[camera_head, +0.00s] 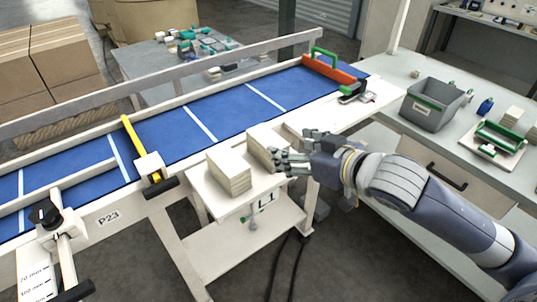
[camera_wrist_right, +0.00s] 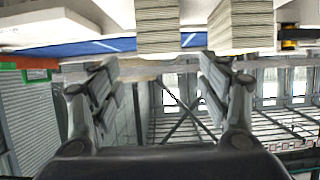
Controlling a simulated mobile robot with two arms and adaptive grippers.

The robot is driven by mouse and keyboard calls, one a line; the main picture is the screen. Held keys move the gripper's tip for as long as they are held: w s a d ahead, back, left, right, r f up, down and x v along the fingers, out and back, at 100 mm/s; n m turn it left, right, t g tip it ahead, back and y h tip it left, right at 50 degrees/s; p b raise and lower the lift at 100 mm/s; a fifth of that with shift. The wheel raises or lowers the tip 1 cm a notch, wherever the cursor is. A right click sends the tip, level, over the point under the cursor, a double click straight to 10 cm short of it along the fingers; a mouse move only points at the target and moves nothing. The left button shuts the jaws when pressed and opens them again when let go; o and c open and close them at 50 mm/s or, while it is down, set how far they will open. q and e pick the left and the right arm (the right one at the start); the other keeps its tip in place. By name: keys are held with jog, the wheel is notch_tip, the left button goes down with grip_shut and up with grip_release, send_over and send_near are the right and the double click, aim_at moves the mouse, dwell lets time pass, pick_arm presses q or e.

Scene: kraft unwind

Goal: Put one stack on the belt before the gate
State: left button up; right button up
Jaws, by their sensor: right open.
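Two pale stacks of flat pieces stand on a small white stand (camera_head: 262,203) marked L1: a near left stack (camera_head: 229,172) and a far right stack (camera_head: 262,142). In the right wrist view they show at the top, the far right stack (camera_wrist_right: 158,25) and the near left stack (camera_wrist_right: 240,25). My right gripper (camera_head: 283,160) is open and empty, beside the far right stack and partly covering it in the head view. The blue belt (camera_head: 205,122) runs behind. A yellow bar (camera_head: 133,145), seemingly the gate, crosses it. My left gripper is not in view.
An orange block with a green handle (camera_head: 330,70) lies across the belt's right end. A grey bin (camera_head: 432,106) and a green-handled tool (camera_head: 500,135) sit on the right bench. The belt between yellow bar and orange block is clear.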

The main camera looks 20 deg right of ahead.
aim_at(272, 141)
jog(key=shift+w+a+f+p, duration=0.25)
jog(key=shift+w+a+p, duration=0.25)
jog(key=shift+w, duration=0.4)
jog(key=shift+w+a+f, duration=0.15)
jog(key=shift+w+a, duration=0.05)
jog(key=shift+w, duration=0.1)
jog(key=shift+w+f, duration=0.25)
jog(key=shift+w, duration=0.25)
jog(key=p+x, duration=0.1)
jog(key=x, duration=0.2)
jog(key=shift+w+f, duration=0.1)
jog(key=shift+w, duration=0.15)
jog(key=shift+w+a+f, duration=0.2)
jog(key=shift+w+f, duration=0.05)
jog(key=shift+w, duration=0.1)
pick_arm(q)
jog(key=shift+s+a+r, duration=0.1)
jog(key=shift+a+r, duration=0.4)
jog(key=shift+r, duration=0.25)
pick_arm(e)
jog(key=c, duration=1.3)
jog(key=shift+r, duration=0.1)
